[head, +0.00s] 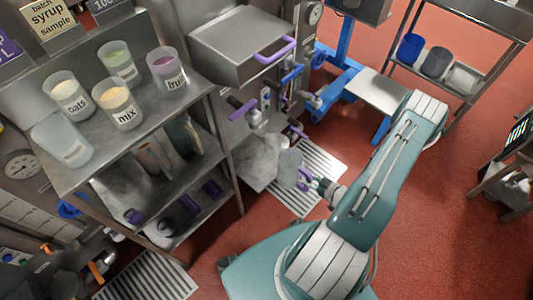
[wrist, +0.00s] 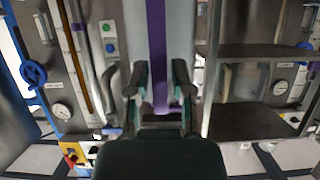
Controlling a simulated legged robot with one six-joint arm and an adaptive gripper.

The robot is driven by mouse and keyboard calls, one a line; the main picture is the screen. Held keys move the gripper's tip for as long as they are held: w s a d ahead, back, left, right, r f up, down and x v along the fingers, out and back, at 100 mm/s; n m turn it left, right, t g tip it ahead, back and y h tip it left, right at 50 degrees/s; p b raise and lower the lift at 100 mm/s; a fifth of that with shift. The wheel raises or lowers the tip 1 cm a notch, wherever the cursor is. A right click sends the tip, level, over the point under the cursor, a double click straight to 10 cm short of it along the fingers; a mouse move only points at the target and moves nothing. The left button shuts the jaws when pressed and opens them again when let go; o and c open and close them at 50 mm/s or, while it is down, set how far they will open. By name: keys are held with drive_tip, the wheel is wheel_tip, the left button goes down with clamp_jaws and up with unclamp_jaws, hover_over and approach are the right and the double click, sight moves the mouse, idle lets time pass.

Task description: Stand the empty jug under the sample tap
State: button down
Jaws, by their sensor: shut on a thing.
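The jug (head: 288,163) is pale and translucent with a purple handle (head: 303,180). In the head view it is beside the machine's pipework, over the drain grate. My gripper (head: 313,183) is shut on the handle. In the wrist view, my gripper (wrist: 158,88) has its two fingers either side of the purple handle strip (wrist: 157,40), with the pale jug body (wrist: 185,25) behind it. Taps with a purple lever (head: 242,109) and a blue lever (head: 292,75) are above the jug; I cannot tell which is the sample tap. The jug's base contact is unclear.
A steel rack (head: 190,100) at left holds labelled beakers, including mix (head: 117,105) and fruit (head: 167,72). A slatted drain grate (head: 318,170) lies in the floor. A blue frame (head: 343,85) stands behind. Red floor at right is clear up to a shelf with containers (head: 436,62).

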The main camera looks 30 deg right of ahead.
sight(296, 174)
drive_tip(key=w+a, duration=0.2)
drive_tip(key=w, duration=0.1)
drive_tip(key=w+a, duration=0.1)
drive_tip(key=shift+w+r, duration=0.1)
drive_tip(key=shift+w, duration=0.15)
drive_tip(key=w, duration=0.6)
drive_tip(key=shift+w+a, duration=0.25)
drive_tip(key=shift+a, duration=0.1)
drive_tip(key=w, duration=0.1)
drive_tip(key=w+a, duration=0.1)
drive_tip(key=w, duration=0.1)
drive_tip(key=w+a, duration=0.1)
drive_tip(key=shift+w+a, duration=0.15)
drive_tip(key=f, duration=0.2)
drive_tip(key=w+f, duration=0.1)
drive_tip(key=shift+w+a+f, duration=0.1)
drive_tip(key=shift+w+f, duration=0.05)
drive_tip(key=shift+f, duration=0.2)
drive_tip(key=shift+a, duration=0.1)
drive_tip(key=c, duration=0.5)
unclamp_jaws()
drive_tip(key=shift+a, duration=0.1)
